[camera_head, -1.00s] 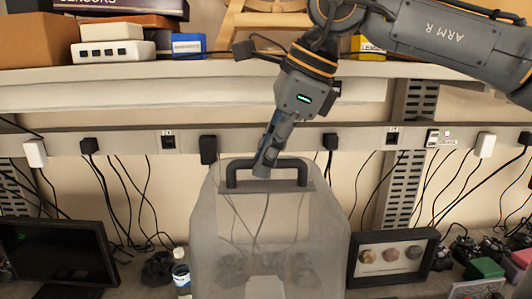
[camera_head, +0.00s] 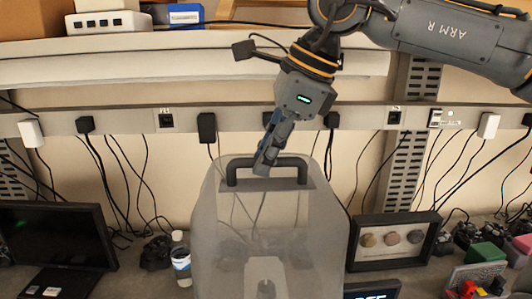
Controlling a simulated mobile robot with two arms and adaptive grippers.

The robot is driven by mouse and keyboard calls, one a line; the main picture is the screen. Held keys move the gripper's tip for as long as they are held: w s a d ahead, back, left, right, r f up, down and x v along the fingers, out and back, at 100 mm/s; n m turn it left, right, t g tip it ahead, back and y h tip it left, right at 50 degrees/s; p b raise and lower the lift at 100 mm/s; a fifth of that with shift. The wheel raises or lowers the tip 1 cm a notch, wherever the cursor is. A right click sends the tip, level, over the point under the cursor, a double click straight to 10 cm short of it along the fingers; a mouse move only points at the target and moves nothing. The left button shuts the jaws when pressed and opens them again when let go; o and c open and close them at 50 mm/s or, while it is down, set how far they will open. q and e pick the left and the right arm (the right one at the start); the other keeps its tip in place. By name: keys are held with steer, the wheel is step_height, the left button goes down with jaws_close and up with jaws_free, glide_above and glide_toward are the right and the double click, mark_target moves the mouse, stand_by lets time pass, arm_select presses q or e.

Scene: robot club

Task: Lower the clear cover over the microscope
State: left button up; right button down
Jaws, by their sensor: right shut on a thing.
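The clear cover (camera_head: 225,235) is a translucent hood with a dark handle (camera_head: 303,168) on top, upright in the lower middle of the head view. My right gripper (camera_head: 264,165) is shut on the handle and holds the cover from above. Through the cover, low in its middle, a pale shape (camera_head: 265,275) shows, perhaps part of the microscope; it is too blurred to be sure. The cover's bottom edge is out of the frame, so I cannot tell what it touches. My left gripper is not in view.
A bottle (camera_head: 181,258) stands close to the cover's left side, with a monitor (camera_head: 55,245) further left. A framed display (camera_head: 394,240) is close on the right, and a small lit screen (camera_head: 372,290) sits below it. A shelf (camera_head: 200,60) and a socket rail (camera_head: 130,121) run behind.

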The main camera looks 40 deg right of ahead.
mark_target(273, 189)
steer(key=shift+f+b, duration=3.15)
steer(key=shift+f, duration=0.8)
steer(key=shift+s, duration=0.1)
step_height(273, 189, down, 8)
steer(key=b, duration=0.6)
steer(key=shift+s+a, duration=0.1)
step_height(273, 189, down, 6)
steer(key=b, duration=0.5)
steer(key=shift+s+a+f, duration=0.1)
